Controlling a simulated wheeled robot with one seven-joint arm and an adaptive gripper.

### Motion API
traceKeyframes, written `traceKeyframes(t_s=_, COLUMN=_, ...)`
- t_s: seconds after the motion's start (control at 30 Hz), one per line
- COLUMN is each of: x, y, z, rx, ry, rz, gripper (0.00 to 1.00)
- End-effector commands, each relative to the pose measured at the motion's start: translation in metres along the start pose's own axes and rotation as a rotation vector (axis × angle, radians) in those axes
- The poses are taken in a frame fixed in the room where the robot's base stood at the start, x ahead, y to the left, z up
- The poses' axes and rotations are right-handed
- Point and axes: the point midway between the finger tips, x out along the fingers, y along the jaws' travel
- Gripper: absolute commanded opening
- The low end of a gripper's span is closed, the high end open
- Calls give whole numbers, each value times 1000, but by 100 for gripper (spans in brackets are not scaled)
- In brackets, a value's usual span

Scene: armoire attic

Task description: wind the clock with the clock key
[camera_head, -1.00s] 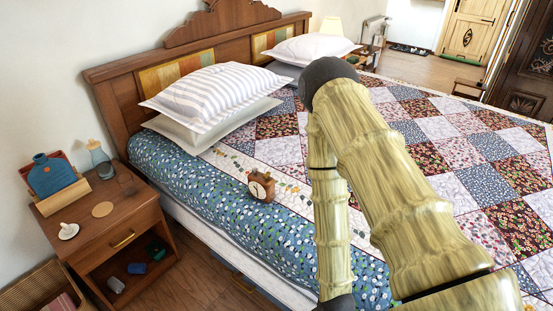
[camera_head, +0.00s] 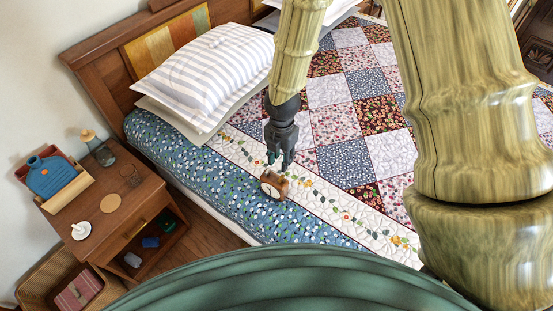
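The clock (camera_head: 273,187) is a small brown wooden box with a pale round face. It sits on the blue floral border of the bed, by the patchwork quilt's edge. My dark gripper (camera_head: 279,164) points down just above and behind the clock. Its fingertips are close to the clock's top; I cannot tell whether they touch it. The fingers are too small to tell whether they are open or shut, or whether anything is between them. I cannot make out the clock key in this view.
The nightstand (camera_head: 120,215) at the left holds a blue bottle (camera_head: 50,175) in a wooden holder, a glass carafe (camera_head: 100,150), a coaster (camera_head: 110,203) and a small white dish (camera_head: 81,231). Striped pillows (camera_head: 205,70) lie behind my arm. The patchwork quilt (camera_head: 340,160) is clear around the clock.

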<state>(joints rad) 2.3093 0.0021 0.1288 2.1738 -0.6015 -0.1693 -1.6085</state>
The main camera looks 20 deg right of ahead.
Motion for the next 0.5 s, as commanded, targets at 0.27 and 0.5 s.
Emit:
traceKeyframes(t_s=0.27, x=16, y=-1, z=0, rx=-9, ry=-1, rz=-4, gripper=29)
traceKeyframes(t_s=0.5, x=41, y=0, z=0, rx=-7, ry=-1, rz=-3, gripper=29)
